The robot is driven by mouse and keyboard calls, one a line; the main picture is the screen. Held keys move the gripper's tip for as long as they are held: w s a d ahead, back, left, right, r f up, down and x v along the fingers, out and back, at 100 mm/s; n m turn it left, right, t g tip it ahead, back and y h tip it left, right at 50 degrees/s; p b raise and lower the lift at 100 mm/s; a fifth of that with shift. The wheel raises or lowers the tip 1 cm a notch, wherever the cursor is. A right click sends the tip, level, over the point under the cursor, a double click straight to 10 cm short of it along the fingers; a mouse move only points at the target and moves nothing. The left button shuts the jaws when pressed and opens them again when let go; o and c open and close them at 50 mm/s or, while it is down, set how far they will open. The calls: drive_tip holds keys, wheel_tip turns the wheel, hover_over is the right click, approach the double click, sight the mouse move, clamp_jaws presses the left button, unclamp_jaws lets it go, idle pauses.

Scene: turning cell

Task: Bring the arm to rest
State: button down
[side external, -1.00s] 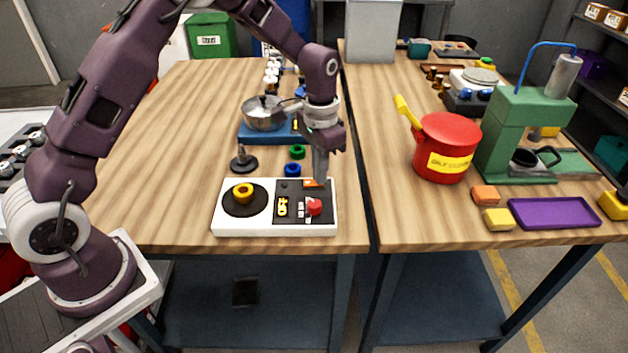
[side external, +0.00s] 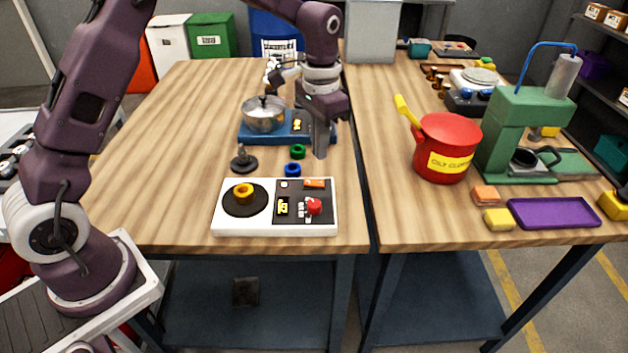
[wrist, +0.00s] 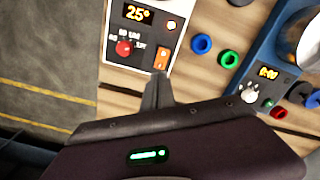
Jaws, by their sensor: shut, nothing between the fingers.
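My gripper (side external: 320,155) is shut and empty. It points down above the table, behind the white control box (side external: 226,222) and in front of the blue hotplate (side external: 247,133). In the wrist view my closed fingers (wrist: 157,90) show beside the box's orange switch (wrist: 162,57), apart from it.
A pot (side external: 264,119) stands on the hotplate. A blue ring (side external: 292,170), a green ring (side external: 298,152) and a dark knobbed piece (side external: 243,160) lie nearby. A red bin (side external: 447,150) and a green machine (side external: 515,125) stand on the right table. The left table's left side is clear.

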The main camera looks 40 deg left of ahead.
drive_tip(key=s+r+n+t, duration=0.2)
drive_tip(key=s+r+t, duration=0.1)
drive_tip(key=s+r, duration=1.2)
drive_tip(key=s+f+n+t, duration=0.1)
drive_tip(key=s+t, duration=0.1)
drive_tip(key=s, duration=1.3)
drive_tip(key=shift+d+t, duration=0.15)
drive_tip(key=shift+t, duration=0.15)
